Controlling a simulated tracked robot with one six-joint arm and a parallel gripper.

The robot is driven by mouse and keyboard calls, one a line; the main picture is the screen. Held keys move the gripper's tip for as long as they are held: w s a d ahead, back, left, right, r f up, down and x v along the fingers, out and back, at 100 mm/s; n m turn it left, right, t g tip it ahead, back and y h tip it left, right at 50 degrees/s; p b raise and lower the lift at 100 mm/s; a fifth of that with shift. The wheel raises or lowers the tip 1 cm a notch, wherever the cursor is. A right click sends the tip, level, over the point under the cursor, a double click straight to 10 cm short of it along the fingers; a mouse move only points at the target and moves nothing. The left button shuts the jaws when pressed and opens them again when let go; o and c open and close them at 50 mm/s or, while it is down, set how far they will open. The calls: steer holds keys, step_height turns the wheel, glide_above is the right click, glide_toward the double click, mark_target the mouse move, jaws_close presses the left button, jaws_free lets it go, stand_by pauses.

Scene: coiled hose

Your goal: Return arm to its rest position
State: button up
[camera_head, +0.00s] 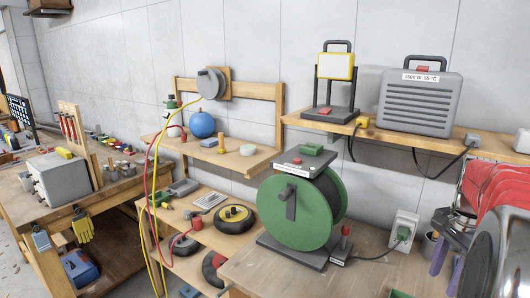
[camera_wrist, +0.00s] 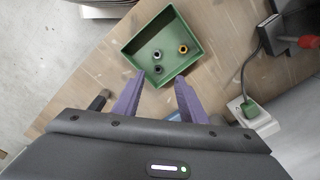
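My gripper (camera_wrist: 160,80) shows two purple fingers spread apart in the wrist view, with nothing between them. Its fingertips appear over or near the lower edge of a green open box (camera_wrist: 125,52). Several small ring-like parts lie in the box. In the head view my gripper (camera_head: 446,265) is at the lower right, pointing down over the wooden bench, partly hidden by my own arm. How far the fingertips are above the box cannot be told.
A green hose-reel-like drum (camera_head: 300,215) stands left of my gripper. A white socket box (camera_head: 404,230) with a green plug is close by; it also shows in the wrist view (camera_wrist: 262,122). A grey heater (camera_head: 420,100) and a yellow lamp (camera_head: 336,66) stand on the shelf above.

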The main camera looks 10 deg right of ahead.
steer(key=s+a+n+t, duration=0.1)
steer(key=a+n, duration=0.8)
steer(key=a, duration=0.9)
steer(key=s+a+n+t, duration=0.1)
steer(key=a+n+t, duration=0.3)
steer(key=a+n, duration=0.6)
steer(key=a, duration=0.8)
steer(key=shift+s+a, duration=0.3)
steer(key=shift+a, duration=0.05)
steer(key=shift+d, duration=0.1)
